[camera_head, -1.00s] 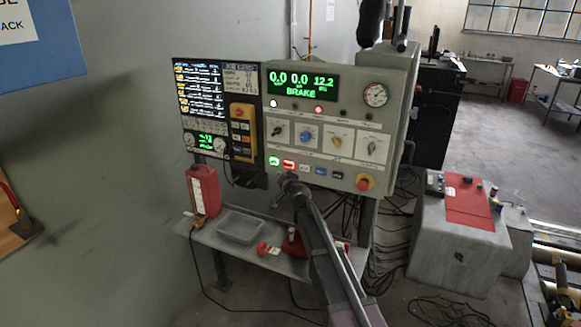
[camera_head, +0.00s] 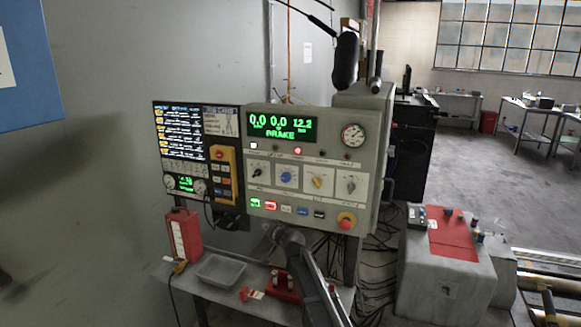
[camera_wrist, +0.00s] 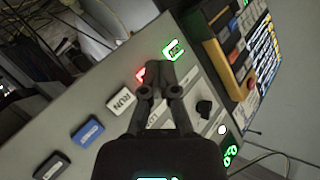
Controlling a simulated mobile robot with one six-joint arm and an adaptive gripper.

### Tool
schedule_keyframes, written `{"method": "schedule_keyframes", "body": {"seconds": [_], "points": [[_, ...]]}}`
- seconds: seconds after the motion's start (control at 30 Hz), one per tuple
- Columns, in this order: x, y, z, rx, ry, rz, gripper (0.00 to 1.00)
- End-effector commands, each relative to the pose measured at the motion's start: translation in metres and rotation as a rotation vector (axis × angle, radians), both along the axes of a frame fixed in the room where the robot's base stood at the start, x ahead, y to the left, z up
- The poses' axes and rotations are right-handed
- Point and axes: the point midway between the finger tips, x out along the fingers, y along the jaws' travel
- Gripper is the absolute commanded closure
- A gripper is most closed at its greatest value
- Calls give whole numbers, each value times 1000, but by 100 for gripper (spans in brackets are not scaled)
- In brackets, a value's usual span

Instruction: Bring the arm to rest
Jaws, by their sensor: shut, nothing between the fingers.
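My gripper (camera_wrist: 168,78) is shut and empty in the wrist view. Its fingertips overlap the view of the control panel, close to a lit red button (camera_wrist: 141,74) and a lit green button (camera_wrist: 174,50); I cannot tell whether they touch. In the head view my arm (camera_head: 308,275) rises from the bottom edge, and its end lies in front of the space just below the control panel (camera_head: 330,215). The gripper's fingers are not clear there. The panel's green display (camera_head: 282,130) reads BRAKE.
A shelf (camera_head: 215,302) below the panel holds a red container (camera_head: 184,234), a grey tray (camera_head: 221,270) and small red items. A grey machine with a red top (camera_head: 453,240) stands to the right. Open floor lies beyond it.

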Motion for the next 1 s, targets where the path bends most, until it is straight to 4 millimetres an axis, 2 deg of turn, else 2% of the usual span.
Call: {"method": "schedule_keyframes", "body": {"seconds": [0.03, 0.37, 0.6, 0.8, 0.9, 1.0], "points": [[-17, -11, -6, -32, 32, 18, 100], [-120, -89, -61, -288, 340, 122, 100], [-211, -158, -94, -460, 616, 139, 100], [-290, -213, -108, -580, 860, 115, 100], [-323, -235, -111, -622, 962, 97, 100], [-346, -249, -111, -652, 1037, 82, 100]]}}
